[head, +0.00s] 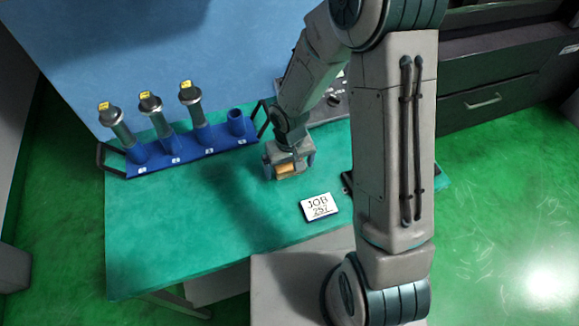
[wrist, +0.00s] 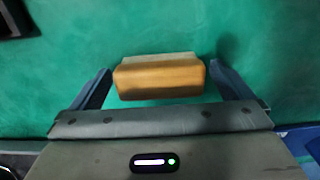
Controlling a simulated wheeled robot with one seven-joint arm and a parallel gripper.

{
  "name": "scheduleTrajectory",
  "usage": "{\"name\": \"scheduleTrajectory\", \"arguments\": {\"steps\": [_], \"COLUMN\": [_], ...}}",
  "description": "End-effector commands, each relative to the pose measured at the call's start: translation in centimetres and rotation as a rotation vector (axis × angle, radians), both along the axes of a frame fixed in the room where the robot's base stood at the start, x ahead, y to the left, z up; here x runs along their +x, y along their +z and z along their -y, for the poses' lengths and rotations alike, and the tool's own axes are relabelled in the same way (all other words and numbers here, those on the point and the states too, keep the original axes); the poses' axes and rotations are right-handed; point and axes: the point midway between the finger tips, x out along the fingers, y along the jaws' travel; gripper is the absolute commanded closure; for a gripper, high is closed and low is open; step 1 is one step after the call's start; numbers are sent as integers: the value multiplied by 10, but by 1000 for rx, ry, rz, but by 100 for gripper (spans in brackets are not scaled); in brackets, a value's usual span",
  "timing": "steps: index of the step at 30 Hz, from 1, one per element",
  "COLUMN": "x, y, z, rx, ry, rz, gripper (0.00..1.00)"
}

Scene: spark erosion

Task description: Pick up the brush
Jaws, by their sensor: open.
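The brush (wrist: 158,80) has a wooden block handle with a paler strip along its far side, and is between the two fingers in the wrist view. In the head view the brush (head: 287,170) shows as a small orange-brown patch under my gripper (head: 290,168), over the green table. My gripper (wrist: 158,74) is open. Its fingers stand on either side of the brush, with a small gap at each end. I cannot tell how far the brush's underside is from the table.
A white "JOB 257" card (head: 319,206) lies on the green table (head: 170,245), right of my gripper. A blue rack (head: 190,147) with three metal holders and an empty socket is behind to the left. The table's front left is clear. Dark drawers (head: 485,100) stand at right.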

Motion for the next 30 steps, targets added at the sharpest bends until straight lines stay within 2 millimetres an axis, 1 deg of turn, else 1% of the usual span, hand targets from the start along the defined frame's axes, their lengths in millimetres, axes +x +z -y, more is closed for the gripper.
{"name": "scheduleTrajectory", "arguments": {"steps": [1,2,3,5,6,7,15,20,26,30], "x": [0,0,0,0,0,0,0,1,1,2], "y": [0,0,0,0,0,0,1,5,23,42], "z": [0,0,0,0,0,0,0,0,0,0], "rx": [0,0,0,0,0,0,0,1,0,1], "ry": [0,0,0,0,0,0,0,0,-1,-1], "rz": [0,0,0,0,0,0,1,2,5,7], "gripper": [0,6,17,33,44,47,47,47,47,47]}}
